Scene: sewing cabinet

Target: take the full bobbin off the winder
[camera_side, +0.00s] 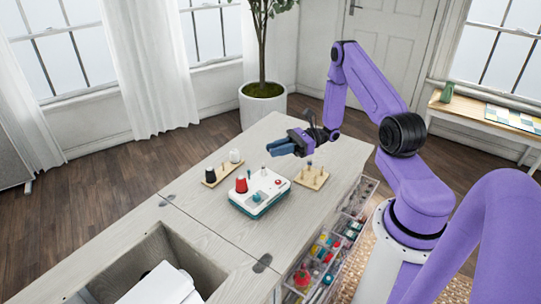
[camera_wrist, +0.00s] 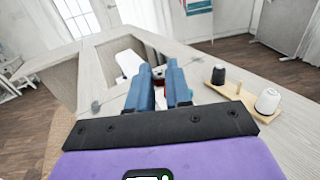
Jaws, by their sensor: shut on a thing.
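The winder (camera_side: 260,192) is a white and teal machine on the cabinet top. A red thread cone (camera_side: 241,184) stands on its left, and small teal parts show on top. My gripper (camera_side: 276,148) is raised above and behind the winder, clear of it, with its blue fingers pointing left. In the wrist view, the fingers (camera_wrist: 159,68) are closed around a small pale grey round thing (camera_wrist: 158,73) between the tips, which looks like the bobbin. The fingers hide most of it, and its thread cannot be made out. In the side view the fingers hide it.
A peg board (camera_side: 312,178) with small items on upright pegs sits right of the winder. Another board (camera_side: 210,182) holds a black cone (camera_side: 222,170) and a white cone (camera_side: 235,156). The cabinet well (camera_side: 205,258) is open at front left. Drawers (camera_side: 330,255) line the right side.

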